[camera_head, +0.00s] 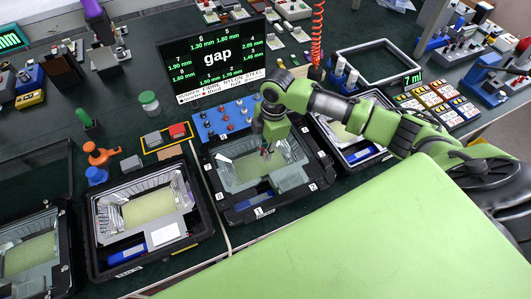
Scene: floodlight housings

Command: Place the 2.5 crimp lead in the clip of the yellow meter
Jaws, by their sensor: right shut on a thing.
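My right gripper (267,150) points down over the middle floodlight housing (238,212), with its fingertips above or inside the glassy interior. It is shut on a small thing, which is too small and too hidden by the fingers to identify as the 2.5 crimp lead. I cannot clearly pick out the yellow meter or its clip. A small block with a yellow front (30,98) stands at the far left, but I cannot tell what it is. My left gripper is not in view.
Another open housing (204,228) stands to the left, with one more at the lower left edge. A housing behind my right arm is partly covered. A blue peg rack (196,126) and black display (214,60) stand behind. An orange stand (102,158) is at left.

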